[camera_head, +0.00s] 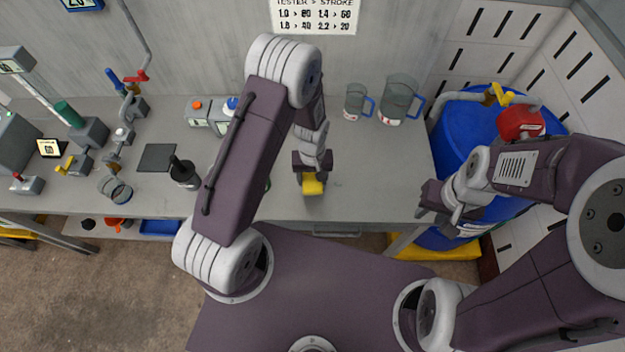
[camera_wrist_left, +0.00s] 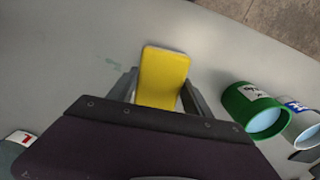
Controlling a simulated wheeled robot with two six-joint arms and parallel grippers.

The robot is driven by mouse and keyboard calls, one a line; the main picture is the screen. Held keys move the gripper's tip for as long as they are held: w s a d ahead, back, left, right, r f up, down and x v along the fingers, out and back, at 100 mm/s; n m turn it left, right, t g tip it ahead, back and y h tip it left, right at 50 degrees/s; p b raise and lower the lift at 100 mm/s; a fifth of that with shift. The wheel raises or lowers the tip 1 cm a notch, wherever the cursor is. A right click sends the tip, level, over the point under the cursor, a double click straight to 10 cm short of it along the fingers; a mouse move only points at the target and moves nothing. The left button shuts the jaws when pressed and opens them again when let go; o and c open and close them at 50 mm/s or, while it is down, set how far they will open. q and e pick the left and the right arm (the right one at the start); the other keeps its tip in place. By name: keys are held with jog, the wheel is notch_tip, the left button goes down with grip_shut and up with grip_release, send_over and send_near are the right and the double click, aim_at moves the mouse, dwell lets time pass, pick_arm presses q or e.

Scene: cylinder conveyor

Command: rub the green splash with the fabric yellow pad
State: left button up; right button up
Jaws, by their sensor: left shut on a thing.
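The yellow pad (camera_head: 313,187) is at the tips of my left gripper (camera_head: 312,176), over the grey bench toward its front edge. In the left wrist view the yellow pad (camera_wrist_left: 165,75) sits between the two fingers of my left gripper (camera_wrist_left: 163,88), which is shut on it. A faint green splash (camera_wrist_left: 111,61) lies on the bench to the left of the pad in the left wrist view, apart from it. I cannot tell whether the pad touches the bench. My right gripper (camera_head: 431,203) is empty at the bench's right end; its finger gap is unclear.
A green container (camera_wrist_left: 250,106) and a white one (camera_wrist_left: 300,122) stand near the left gripper. Two clear jugs with blue handles (camera_head: 397,100) are at the back. A blue barrel (camera_head: 460,135) stands right of the bench (camera_head: 375,180). Fixtures fill the left side.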

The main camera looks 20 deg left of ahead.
pick_arm(q)
notch_tip(320, 180, up, 2)
jog(key=shift+d+r+p, duration=0.1)
jog(key=shift+d+p, duration=0.05)
jog(key=shift+p, duration=0.45)
jog(key=shift+a+r+p, duration=0.25)
jog(key=shift+r+p, duration=0.65)
jog(key=shift+r, duration=0.1)
jog(key=shift+d+r, duration=0.1)
jog(key=shift+r, duration=0.2)
jog(key=shift+d, duration=0.1)
jog(key=shift+f, duration=0.1)
